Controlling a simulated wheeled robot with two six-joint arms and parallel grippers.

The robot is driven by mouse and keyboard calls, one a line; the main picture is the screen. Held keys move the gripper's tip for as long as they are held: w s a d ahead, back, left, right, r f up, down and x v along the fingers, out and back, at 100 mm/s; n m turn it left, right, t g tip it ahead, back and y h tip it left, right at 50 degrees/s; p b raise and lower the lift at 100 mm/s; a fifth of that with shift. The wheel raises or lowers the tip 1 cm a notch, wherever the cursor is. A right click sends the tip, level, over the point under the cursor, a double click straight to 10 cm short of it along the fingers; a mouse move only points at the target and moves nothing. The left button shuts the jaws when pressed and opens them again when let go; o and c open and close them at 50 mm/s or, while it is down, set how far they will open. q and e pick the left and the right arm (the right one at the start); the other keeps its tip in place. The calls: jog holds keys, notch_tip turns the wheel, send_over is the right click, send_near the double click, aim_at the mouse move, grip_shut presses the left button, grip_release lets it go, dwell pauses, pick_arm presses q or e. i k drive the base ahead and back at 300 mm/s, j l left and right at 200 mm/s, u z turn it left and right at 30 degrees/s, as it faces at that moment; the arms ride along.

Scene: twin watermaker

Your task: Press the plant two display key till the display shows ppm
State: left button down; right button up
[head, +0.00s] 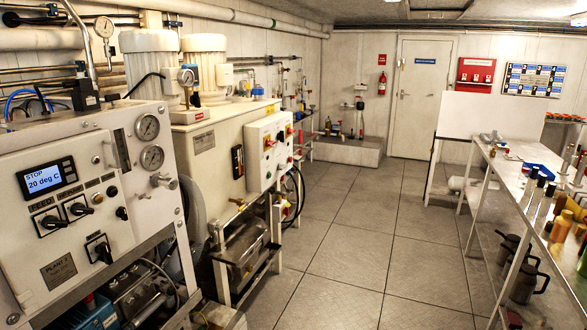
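The display (47,177) is on the upper left of the near white plant panel (112,215) at the left. It is lit and reads "STOP" and "20 deg C". Its dark housing has a narrow strip at the right of the screen, where the display key (69,171) seems to be; it is too small to make out clearly. A plate (59,272) low on the panel carries plant lettering whose number is hard to read. Neither of my grippers shows in the head view.
Below the display are black selector switches (78,208), and gauges (147,126) sit at the panel's right. A second white unit (265,150) stands beyond. A bench (508,172) with bottles stands at the right. The tiled floor (350,250) between is clear.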

aim_at(71, 177)
jog(key=u, duration=1.25)
